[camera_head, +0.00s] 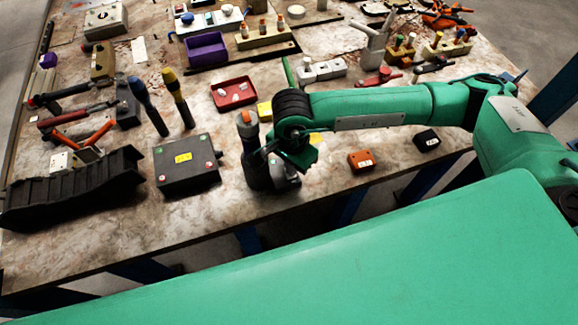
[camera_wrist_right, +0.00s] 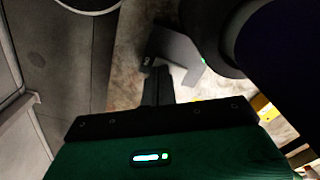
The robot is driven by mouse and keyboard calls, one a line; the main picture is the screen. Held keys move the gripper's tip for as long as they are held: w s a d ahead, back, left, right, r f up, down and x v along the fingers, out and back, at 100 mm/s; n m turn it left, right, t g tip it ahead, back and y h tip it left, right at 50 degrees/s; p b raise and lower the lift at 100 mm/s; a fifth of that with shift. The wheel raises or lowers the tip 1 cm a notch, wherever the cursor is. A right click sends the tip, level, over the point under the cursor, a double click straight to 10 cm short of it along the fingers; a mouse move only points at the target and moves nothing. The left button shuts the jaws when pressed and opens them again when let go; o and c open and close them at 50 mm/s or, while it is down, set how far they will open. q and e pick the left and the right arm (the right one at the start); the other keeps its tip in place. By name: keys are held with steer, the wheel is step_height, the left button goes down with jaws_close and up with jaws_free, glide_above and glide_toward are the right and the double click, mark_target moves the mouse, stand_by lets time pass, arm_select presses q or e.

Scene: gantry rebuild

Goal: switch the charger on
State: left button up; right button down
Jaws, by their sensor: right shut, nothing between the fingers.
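A cordless drill (camera_head: 252,150), dark with an orange top, stands near the table's front edge. A grey block (camera_head: 288,178) by its foot looks like the charger, partly hidden by my right arm. In the right wrist view a grey angular body (camera_wrist_right: 178,48), probably the charger, shows a small green spot on its right side. My right gripper (camera_head: 303,158) is just above and beside it, at the drill's right. Its dark fingers (camera_wrist_right: 158,84) are shut and empty, pointing at the grey body; I cannot tell whether they touch. My left gripper is out of view.
A black box (camera_head: 186,165) with a yellow label and coloured buttons stands left of the drill. An orange box (camera_head: 361,160) and a small black box (camera_head: 426,140) lie to the right. A red tray (camera_head: 233,94) is behind. The table's front edge is close.

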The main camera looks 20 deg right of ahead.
steer(key=shift+r+p, duration=0.8)
steer(key=shift+r, duration=2.55)
steer(key=shift+s, duration=0.1)
